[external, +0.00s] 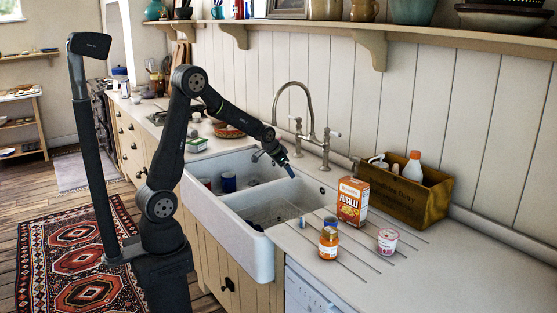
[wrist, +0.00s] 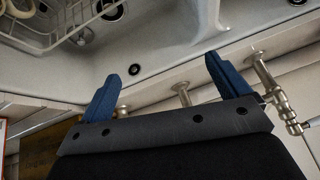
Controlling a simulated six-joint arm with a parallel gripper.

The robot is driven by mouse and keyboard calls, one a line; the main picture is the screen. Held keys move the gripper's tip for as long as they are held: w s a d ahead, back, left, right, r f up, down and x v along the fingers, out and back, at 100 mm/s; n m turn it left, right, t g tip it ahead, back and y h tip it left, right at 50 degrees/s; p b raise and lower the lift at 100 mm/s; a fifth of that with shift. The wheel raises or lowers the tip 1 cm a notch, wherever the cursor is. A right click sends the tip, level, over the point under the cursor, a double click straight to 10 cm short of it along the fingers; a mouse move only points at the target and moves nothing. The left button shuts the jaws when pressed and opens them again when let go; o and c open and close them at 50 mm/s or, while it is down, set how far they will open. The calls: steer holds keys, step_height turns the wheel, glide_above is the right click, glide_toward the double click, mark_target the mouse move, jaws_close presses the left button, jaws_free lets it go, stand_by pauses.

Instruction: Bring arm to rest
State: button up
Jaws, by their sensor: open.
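My arm reaches from its base at the left over the double white sink (external: 262,240). My gripper (external: 284,166) is above the back part of the sink, in front of the brass tap (external: 311,130). In the wrist view my gripper (wrist: 168,80) shows two blue fingers spread wide apart with nothing between them. The sink (wrist: 160,50) and its drain lie beyond the fingers there, and tap parts (wrist: 268,85) show at the right.
A shelf (external: 430,40) runs above.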

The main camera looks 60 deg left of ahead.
steer(key=s+d+f+m, duration=0.1)
steer(key=s+d, duration=0.1)
steer(key=d, duration=0.4)
steer(key=shift+d+f, duration=0.15)
steer(key=shift+d, duration=0.2)
steer(key=shift+o, duration=0.8)
steer(key=shift+h, duration=0.3)
